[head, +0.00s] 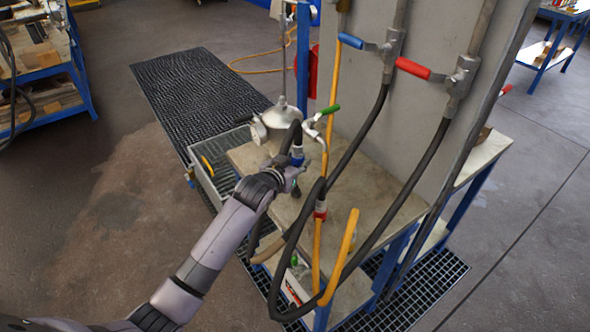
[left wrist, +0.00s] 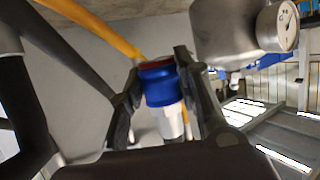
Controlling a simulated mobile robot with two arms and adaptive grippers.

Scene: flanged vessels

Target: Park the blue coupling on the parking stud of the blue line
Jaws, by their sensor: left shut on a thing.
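The blue coupling (head: 297,159) is a short blue sleeve with a white lower part. It also shows in the left wrist view (left wrist: 160,88), with a dark red ring at its top end. My left gripper (head: 289,174) is shut on it, with one finger on each side in the left wrist view (left wrist: 157,80). It is over the bench, just below the green-handled valve and beside the grey vessel (head: 283,117). I cannot make out the parking stud of the blue line, nor whether the coupling touches any fitting. My right gripper is out of view.
A blue-handled valve (head: 350,41) and a red-handled valve (head: 412,67) sit on the grey panel (head: 440,110), with black hoses hanging down. A red-banded coupling (head: 320,208) hangs in front of the bench (head: 375,195). Yellow hoses run close by.

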